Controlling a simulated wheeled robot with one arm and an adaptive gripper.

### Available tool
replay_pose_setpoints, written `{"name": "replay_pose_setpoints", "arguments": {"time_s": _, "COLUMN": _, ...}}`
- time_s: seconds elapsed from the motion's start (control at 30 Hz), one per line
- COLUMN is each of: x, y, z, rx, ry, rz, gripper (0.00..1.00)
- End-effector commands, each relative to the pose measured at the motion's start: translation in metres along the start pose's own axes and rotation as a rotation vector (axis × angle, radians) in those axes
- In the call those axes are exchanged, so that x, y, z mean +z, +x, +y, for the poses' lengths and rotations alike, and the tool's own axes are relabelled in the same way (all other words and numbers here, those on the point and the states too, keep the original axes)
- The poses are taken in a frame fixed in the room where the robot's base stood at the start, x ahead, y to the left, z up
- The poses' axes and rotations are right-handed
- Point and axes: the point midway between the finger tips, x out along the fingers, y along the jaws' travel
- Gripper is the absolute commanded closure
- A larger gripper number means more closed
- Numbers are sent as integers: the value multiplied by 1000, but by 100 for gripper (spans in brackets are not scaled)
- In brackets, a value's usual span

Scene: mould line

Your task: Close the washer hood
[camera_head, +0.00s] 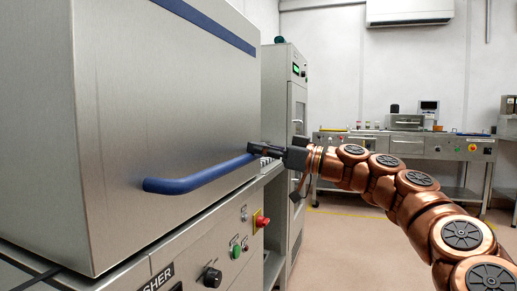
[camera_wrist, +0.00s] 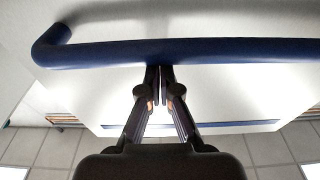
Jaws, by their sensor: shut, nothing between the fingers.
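The washer hood (camera_head: 165,100) is a large brushed-metal box with a blue stripe near its top, at the left in the head view. Its lower edge is close to the control panel front below. A blue bar handle (camera_head: 195,183) runs across its lower front. My gripper (camera_head: 255,150) is at the far right end of the handle in the head view. In the wrist view the handle (camera_wrist: 230,50) crosses above the fingertips, and my gripper (camera_wrist: 159,72) is shut and empty, its tips at or against the bar. Whether they touch is hard to tell.
The washer's panel (camera_head: 190,262) has a black knob (camera_head: 212,277), a green button (camera_head: 236,251) and a red stop button (camera_head: 262,222). A tall metal cabinet (camera_head: 297,110) stands behind. A workbench (camera_head: 400,146) lines the back wall. The floor (camera_head: 345,240) at centre is clear.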

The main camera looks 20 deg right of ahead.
Motion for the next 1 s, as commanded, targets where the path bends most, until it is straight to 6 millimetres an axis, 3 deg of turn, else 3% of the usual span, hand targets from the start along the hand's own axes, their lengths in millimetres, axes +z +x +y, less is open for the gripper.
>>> {"name": "replay_pose_setpoints", "arguments": {"time_s": 0.07, "x": 7, "y": 3, "z": 1, "rx": -3, "ry": 3, "rz": -18, "gripper": 100}}
{"name": "replay_pose_setpoints", "arguments": {"time_s": 0.4, "x": -42, "y": 11, "z": 2, "rx": 7, "ry": -2, "rz": -4, "gripper": 100}}
{"name": "replay_pose_setpoints", "arguments": {"time_s": 0.8, "x": -42, "y": -59, "z": 0, "rx": 7, "ry": -3, "rz": 2, "gripper": 100}}
{"name": "replay_pose_setpoints", "arguments": {"time_s": 1.0, "x": -41, "y": -82, "z": 0, "rx": 8, "ry": -4, "rz": 1, "gripper": 100}}
